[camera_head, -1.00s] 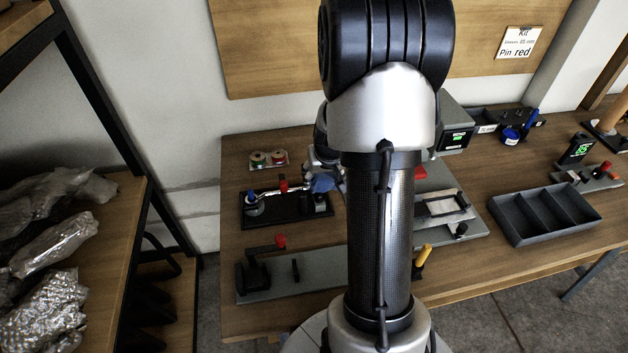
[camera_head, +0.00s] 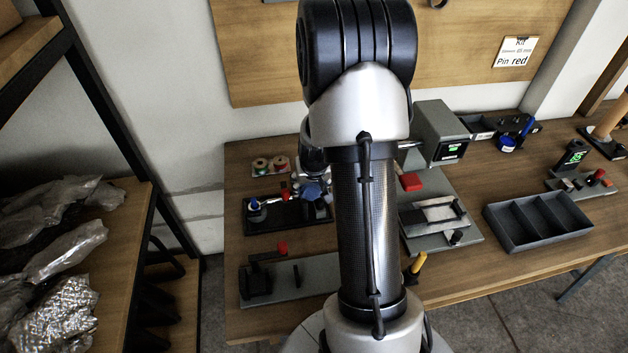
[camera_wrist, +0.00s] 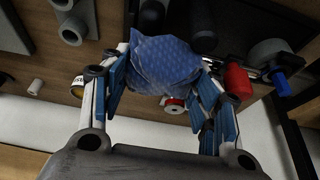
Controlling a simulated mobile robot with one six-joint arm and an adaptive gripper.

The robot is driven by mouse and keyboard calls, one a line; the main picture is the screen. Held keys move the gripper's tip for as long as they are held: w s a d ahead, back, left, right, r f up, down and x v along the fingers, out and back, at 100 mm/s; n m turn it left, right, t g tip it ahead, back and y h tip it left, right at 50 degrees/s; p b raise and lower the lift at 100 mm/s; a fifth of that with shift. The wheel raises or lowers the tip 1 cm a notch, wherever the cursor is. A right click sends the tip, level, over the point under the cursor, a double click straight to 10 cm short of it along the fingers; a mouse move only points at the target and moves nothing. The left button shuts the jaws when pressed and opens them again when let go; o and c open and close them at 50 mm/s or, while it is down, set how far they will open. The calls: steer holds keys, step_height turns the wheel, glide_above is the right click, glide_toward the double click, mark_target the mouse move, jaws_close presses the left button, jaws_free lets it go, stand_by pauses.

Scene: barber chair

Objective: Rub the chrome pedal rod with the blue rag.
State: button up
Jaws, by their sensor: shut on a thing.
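The blue rag (camera_wrist: 160,65) is bunched between the fingers of my gripper (camera_wrist: 163,72) in the wrist view. My gripper is shut on it. In the head view the rag (camera_head: 314,190) is a small blue patch at the right end of the black tray (camera_head: 290,219). The chrome pedal rod (camera_head: 271,201) lies along that tray, with a blue end at left and a red part (camera_head: 284,194) on it. The rag and gripper hide the rod's right end. In the wrist view the red part (camera_wrist: 238,80) is right of the rag. I cannot tell whether rag and rod touch.
Two spools (camera_head: 270,164) stand behind the tray. A grey plate (camera_head: 318,278) with a black fixture and red knob lies in front. Right of my arm are a grey fixture (camera_head: 435,222) and a divided grey bin (camera_head: 540,217). A shelf with wrapped items stands left.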

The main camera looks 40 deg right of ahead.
steer(key=shift+r, duration=0.1)
step_height(320, 180, up, 6)
steer(key=p, duration=0.5)
stand_by(0.4)
step_height(320, 180, up, 3)
steer(key=p, duration=0.3)
stand_by(0.5)
